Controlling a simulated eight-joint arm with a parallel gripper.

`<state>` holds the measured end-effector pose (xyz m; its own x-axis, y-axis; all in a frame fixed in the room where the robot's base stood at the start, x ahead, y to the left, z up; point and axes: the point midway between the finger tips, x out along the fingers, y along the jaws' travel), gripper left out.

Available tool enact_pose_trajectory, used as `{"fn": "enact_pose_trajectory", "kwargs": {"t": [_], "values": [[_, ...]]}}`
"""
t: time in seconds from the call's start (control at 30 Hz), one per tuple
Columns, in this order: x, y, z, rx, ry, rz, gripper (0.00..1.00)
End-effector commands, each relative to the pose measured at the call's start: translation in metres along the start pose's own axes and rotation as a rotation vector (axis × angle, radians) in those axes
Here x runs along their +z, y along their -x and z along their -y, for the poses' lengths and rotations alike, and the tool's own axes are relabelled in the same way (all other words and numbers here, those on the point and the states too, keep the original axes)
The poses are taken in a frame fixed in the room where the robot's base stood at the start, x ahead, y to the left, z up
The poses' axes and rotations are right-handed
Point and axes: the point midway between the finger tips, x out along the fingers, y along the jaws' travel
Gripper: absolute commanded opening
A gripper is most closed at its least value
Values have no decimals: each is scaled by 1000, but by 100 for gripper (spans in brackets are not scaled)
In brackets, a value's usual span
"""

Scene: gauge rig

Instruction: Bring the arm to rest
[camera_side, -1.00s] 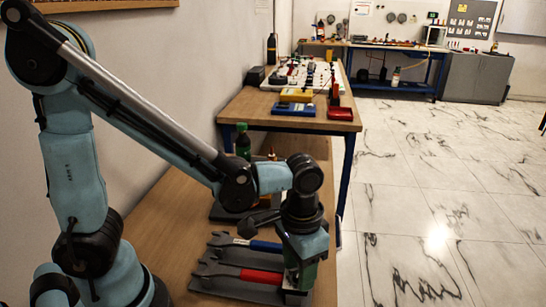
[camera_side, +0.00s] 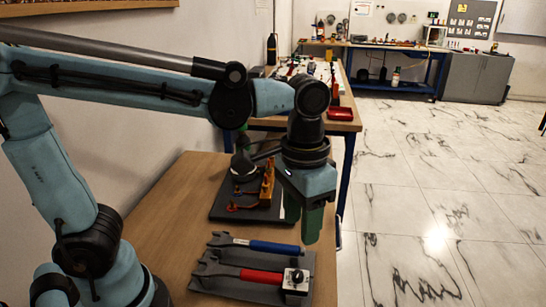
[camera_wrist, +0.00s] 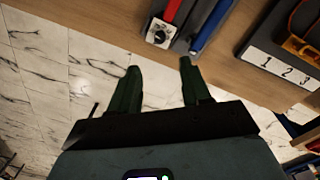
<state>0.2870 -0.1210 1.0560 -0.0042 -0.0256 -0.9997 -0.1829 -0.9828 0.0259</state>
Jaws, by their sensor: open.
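My gripper (camera_side: 312,224) hangs in the air above the right end of a grey tray, near the wooden table's right edge. In the wrist view its two green fingers (camera_wrist: 159,68) are spread apart with nothing between them. On the tray (camera_side: 222,286) lie a blue-handled wrench-like tool (camera_side: 262,245) and a red-handled one (camera_side: 250,274). A silver block with a dark knob (camera_side: 296,281) sits at the red handle's right end. That block also shows in the wrist view (camera_wrist: 160,33), beyond the fingers and apart from them.
Behind the tray, a dark base (camera_side: 222,207) carries an orange fixture (camera_side: 265,188), partly hidden by my arm. The wrist view shows a plate marked 1, 2, 3 (camera_wrist: 285,72). A second bench (camera_side: 345,125) stands farther back. Marble floor (camera_side: 430,230) lies open to the right.

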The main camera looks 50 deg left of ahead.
Motion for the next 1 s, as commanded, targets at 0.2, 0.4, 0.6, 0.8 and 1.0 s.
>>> {"fn": "enact_pose_trajectory", "kwargs": {"t": [0.2, 0.4, 0.6, 0.8, 1.0], "values": [[0, 6, 0, 0, 0, 0, 47], [0, 6, 0, 0, 0, 0, 47], [2, 3, 14, 7, 21, -59, 47], [7, -8, 59, 6, 89, -280, 47], [15, -18, 99, -39, 146, -499, 47]]}}
